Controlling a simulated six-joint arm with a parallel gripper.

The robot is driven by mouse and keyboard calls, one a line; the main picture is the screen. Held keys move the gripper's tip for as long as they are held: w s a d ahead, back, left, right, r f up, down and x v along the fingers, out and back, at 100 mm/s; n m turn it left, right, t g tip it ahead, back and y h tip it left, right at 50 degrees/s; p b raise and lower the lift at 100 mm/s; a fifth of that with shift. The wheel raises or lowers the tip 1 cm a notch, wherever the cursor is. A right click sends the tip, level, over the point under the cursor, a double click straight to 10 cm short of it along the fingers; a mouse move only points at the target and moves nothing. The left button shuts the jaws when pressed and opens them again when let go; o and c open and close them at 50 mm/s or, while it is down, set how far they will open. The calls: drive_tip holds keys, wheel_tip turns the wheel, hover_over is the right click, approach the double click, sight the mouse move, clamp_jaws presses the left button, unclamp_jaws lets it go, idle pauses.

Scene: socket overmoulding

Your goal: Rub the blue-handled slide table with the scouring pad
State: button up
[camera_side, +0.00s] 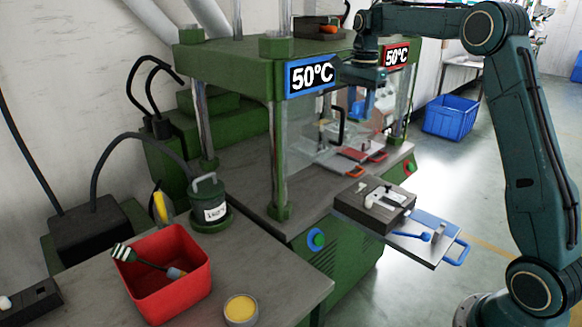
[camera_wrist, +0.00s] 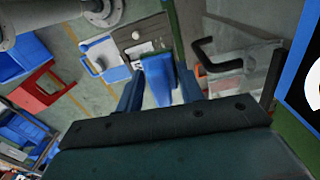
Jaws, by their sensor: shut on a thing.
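The blue-handled slide table (camera_side: 408,253) sticks out from the front of the green press at right of centre. Its blue handle (camera_side: 459,253) is at the outer end. The table's blue part also shows in the wrist view (camera_wrist: 112,73). My gripper (camera_side: 362,108) is in the air above the table, in front of the press opening. It is shut on a blue block-like piece (camera_wrist: 158,78), apparently the scouring pad. Its lower face is hidden.
The press column (camera_side: 279,160) and a blue-framed 50°C display (camera_side: 312,77) stand close left of my gripper. A black bent handle (camera_side: 338,127) is behind it. Red-edged pieces (camera_side: 358,154) lie inside the press. A red bin (camera_side: 163,278) and yellow-topped tin (camera_side: 240,309) stand front left.

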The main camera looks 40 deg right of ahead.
drive_tip(key=shift+s+d, duration=0.15)
drive_tip(key=shift+d, duration=0.65)
hover_over(352, 195)
wheel_tip(352, 195, down, 15)
drive_tip(key=shift+d+f, duration=0.25)
drive_tip(key=shift+f, duration=0.35)
drive_tip(key=shift+f, duration=0.1)
drive_tip(key=shift+f, duration=3.8)
drive_tip(key=shift+d+f, duration=0.2)
drive_tip(key=shift+d, duration=0.5)
drive_tip(key=shift+c, duration=0.7)
drive_tip(key=shift+d, duration=3.05)
drive_tip(key=shift+a, duration=3.9)
wheel_tip(352, 195, up, 8)
drive_tip(key=shift+d+r, duration=0.15)
